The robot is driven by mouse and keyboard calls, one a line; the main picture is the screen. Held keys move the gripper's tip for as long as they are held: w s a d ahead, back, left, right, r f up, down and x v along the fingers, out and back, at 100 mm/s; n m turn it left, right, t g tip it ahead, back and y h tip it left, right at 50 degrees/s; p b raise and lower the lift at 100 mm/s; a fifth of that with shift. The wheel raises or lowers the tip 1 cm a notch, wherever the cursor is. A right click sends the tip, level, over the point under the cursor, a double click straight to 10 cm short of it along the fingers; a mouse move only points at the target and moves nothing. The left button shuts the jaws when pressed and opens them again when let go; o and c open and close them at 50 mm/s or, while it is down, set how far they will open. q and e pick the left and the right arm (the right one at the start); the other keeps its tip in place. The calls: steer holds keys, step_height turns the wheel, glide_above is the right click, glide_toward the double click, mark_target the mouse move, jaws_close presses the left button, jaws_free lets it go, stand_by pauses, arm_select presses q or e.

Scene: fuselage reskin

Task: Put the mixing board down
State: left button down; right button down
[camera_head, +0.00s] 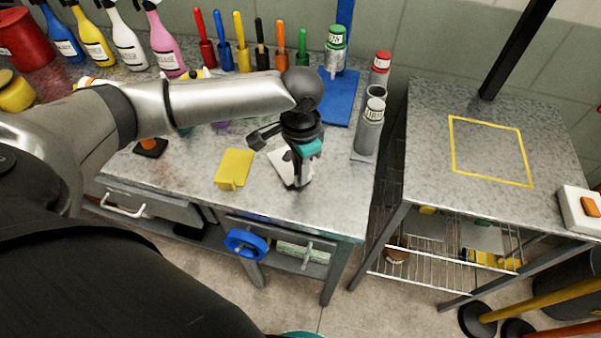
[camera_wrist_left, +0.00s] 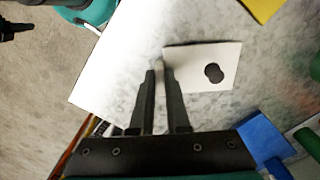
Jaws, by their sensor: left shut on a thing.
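The mixing board is a small white plate (camera_head: 280,163) with a dark round blob on it, which shows in the left wrist view (camera_wrist_left: 200,72). My left gripper (camera_head: 297,180) is shut on the board's edge or handle at the front right of the workbench. Its fingers (camera_wrist_left: 160,70) sit close together at the board's left side in the left wrist view. The gripper hides part of the board in the head view. I cannot tell whether the board touches the bench top. A dark shape (camera_wrist_left: 14,30) at the wrist view's edge may be my right gripper; its jaws are unclear.
A yellow piece (camera_head: 234,168) lies left of the board. A blue mat (camera_head: 340,97) lies behind, with labelled tubes (camera_head: 370,125) to the right. Coloured tools and spray bottles line the back. A side table (camera_head: 440,110) has a clear yellow-outlined square.

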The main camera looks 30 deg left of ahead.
arm_select(q)
steer(key=shift+f, duration=0.35)
steer(key=shift+f, duration=0.15)
steer(key=c, duration=0.9)
jaws_free()
steer(key=shift+r, duration=0.25)
step_height(320, 180, up, 12)
steer(key=p, duration=0.2)
